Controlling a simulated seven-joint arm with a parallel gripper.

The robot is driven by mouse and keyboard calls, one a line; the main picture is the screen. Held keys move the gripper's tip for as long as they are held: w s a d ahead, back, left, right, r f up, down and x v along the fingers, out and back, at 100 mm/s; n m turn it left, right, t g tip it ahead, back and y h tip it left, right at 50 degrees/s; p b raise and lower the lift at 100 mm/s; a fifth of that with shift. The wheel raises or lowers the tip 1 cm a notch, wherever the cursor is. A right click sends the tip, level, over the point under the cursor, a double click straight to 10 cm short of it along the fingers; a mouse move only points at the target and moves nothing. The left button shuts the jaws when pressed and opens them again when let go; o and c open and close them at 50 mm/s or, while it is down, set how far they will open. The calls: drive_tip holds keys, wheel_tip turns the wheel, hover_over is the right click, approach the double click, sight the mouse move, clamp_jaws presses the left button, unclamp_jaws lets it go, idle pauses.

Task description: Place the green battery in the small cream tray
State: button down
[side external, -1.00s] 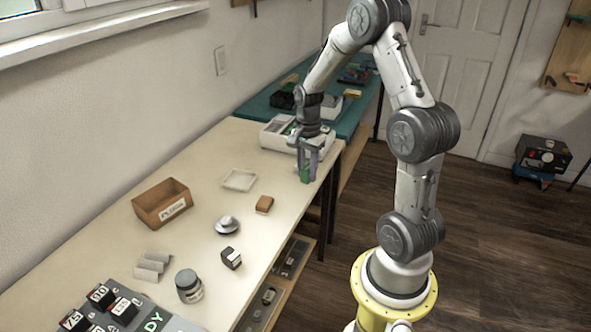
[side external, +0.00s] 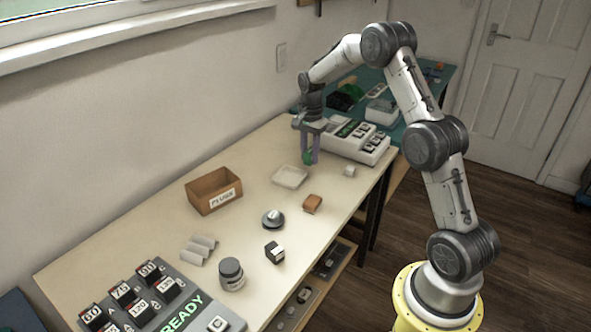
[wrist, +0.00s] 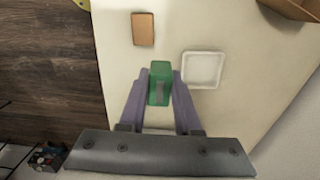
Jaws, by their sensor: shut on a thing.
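My gripper (side external: 309,157) is shut on the green battery (side external: 308,157) and holds it above the workbench, just behind the small cream tray. In the wrist view the battery (wrist: 160,83) sits between the two purple fingers (wrist: 160,95). The small cream tray (side external: 290,177) is shallow, square and empty. In the wrist view the tray (wrist: 203,69) lies just right of the battery, apart from it. The battery's exact height above the bench is hard to tell.
A brown block (side external: 312,204), a round grey-and-white piece (side external: 273,219) and a brown labelled box (side external: 214,190) stand nearer the front. A white device (side external: 357,140) with a green display stands behind my gripper.

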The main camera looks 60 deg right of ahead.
drive_tip(key=w+d+f, duration=0.1)
drive_tip(key=w+f, duration=0.1)
drive_tip(key=w+d+f, duration=0.1)
drive_tip(key=w+f, duration=0.1)
drive_tip(key=f, duration=0.1)
drive_tip(key=w+d+f, duration=0.1)
drive_tip(key=w+f, duration=0.1)
drive_tip(key=w, duration=0.1)
drive_tip(key=shift+d+f, duration=0.15)
drive_tip(key=shift+d, duration=0.25)
drive_tip(key=shift+w+f, duration=0.15)
drive_tip(key=shift+f, duration=1.45)
drive_tip(key=shift+f, duration=0.4)
drive_tip(key=c, duration=0.6)
unclamp_jaws()
